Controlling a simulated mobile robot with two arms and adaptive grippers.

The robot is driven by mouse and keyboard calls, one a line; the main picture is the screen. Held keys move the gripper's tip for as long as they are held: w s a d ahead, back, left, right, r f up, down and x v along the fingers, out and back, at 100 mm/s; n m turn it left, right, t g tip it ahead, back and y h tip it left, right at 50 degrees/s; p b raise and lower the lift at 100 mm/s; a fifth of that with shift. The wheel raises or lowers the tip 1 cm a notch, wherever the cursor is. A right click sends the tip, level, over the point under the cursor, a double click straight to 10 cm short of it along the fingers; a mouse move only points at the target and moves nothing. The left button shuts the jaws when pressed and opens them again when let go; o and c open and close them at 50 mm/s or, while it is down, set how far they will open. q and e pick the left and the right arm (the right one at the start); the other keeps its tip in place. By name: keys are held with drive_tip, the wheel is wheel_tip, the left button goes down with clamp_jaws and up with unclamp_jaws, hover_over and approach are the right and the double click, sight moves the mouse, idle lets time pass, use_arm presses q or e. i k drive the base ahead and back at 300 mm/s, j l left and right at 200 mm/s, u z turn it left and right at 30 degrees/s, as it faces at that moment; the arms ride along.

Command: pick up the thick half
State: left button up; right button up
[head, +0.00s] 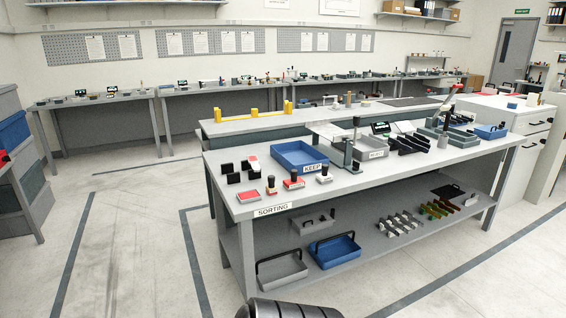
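I cannot make out a thick half of anything at this distance. A grey sorting bench (345,190) stands ahead, with a "SORTING" label on its front left edge. On it are a blue "KEEP" tray (299,170), a grey "REJECT" tray (364,166), and small black blocks (233,178). Red-and-white items with dark tops (293,181) stand in front of the blue tray. Neither gripper shows. A dark ribbed part of my own body shows at the bottom edge.
The bench's lower shelf holds a blue handled tray (336,262), a grey handled tray (283,280) and rows of small parts (399,223). A second bench with a yellow rack (252,114) stands behind. The floor (130,250) at left is clear.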

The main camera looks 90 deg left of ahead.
sight(254, 160)
drive_tip(key=u, duration=3)
